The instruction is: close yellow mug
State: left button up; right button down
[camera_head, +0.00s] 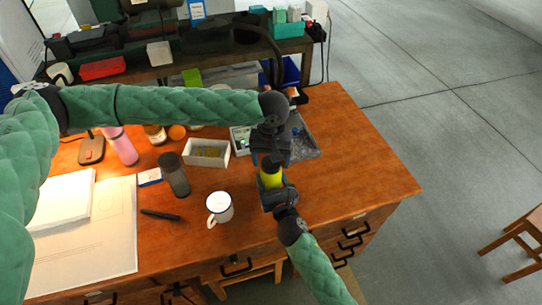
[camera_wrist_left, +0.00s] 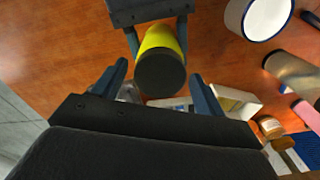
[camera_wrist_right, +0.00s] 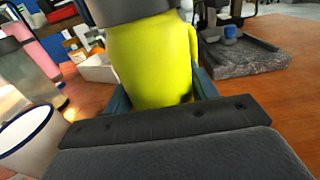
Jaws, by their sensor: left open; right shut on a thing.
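The yellow mug (camera_head: 270,180) is upright over the front of the wooden desk, with a dark lid (camera_wrist_left: 160,73) on or at its top. My right gripper (camera_head: 276,194) is shut on the yellow mug's body, and its fingers flank the mug in the right wrist view (camera_wrist_right: 150,65). My left gripper (camera_head: 270,156) is open just above the mug. In the left wrist view its fingers (camera_wrist_left: 160,85) stand apart on both sides of the dark lid, with a gap. I cannot tell whether the lid is fully seated.
A white enamel mug (camera_head: 220,208) stands left of the yellow mug, with a grey tumbler (camera_head: 174,175) behind it. A white box (camera_head: 206,153) and a grey tray (camera_head: 305,145) lie behind. The desk's right part (camera_head: 365,165) is clear.

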pick_arm(q)
jog(key=c, duration=1)
jog(key=m, duration=0.9)
jog(key=shift+m, duration=0.3)
jog(key=m, duration=0.6)
jog(key=shift+m, duration=0.4)
jog(key=m, duration=0.7)
jog(key=shift+w+m, duration=0.1)
jog(key=shift+m, duration=0.3)
jog(key=o, duration=1.1)
